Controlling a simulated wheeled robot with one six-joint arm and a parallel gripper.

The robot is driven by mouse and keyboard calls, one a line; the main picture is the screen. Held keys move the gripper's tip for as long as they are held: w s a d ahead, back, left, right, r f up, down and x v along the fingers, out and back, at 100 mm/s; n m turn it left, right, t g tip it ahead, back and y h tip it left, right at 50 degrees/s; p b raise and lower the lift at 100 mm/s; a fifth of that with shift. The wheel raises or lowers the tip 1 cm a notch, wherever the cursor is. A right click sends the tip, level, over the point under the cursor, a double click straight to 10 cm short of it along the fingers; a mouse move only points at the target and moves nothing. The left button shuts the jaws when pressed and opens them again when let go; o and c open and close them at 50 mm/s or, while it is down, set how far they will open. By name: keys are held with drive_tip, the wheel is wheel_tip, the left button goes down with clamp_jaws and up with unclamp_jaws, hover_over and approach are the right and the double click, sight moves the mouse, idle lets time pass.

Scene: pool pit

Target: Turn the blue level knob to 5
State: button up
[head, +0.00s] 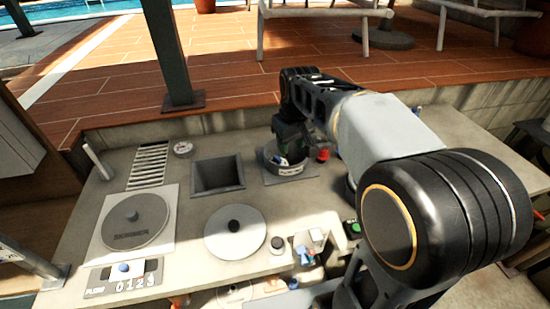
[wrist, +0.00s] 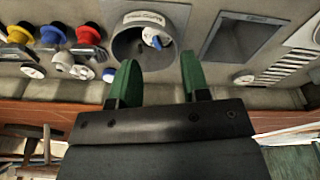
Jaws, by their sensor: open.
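A round grey well (head: 291,168) with a label on its front shows in the head view, partly behind my arm. A small blue knob (wrist: 157,42) with a white part sits inside it. The well also shows in the wrist view (wrist: 125,47). I cannot read a level number or the knob's setting. My gripper (wrist: 158,62) has two green fingers, spread apart and empty. The knob appears just beyond the gap between the fingertips. In the head view my gripper (head: 287,137) is above the back of the well, mostly hidden by my arm.
Another blue knob (head: 123,267) is on a panel marked 0123. Yellow, blue and red knobs (wrist: 52,34) line the left of the wrist view. A square recess (head: 217,175), round lids (head: 235,232) and a slotted grate (head: 150,166) share the counter.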

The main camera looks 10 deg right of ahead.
sight(278, 158)
drive_tip(key=w+f+n+g, duration=0.2)
drive_tip(key=w+f+n, duration=0.15)
drive_tip(key=w, duration=0.95)
drive_tip(key=shift+m, duration=0.25)
drive_tip(key=f, duration=0.9)
drive_tip(key=w+f+b, duration=0.1)
drive_tip(key=f, duration=0.4)
drive_tip(key=shift+f, duration=0.3)
clamp_jaws()
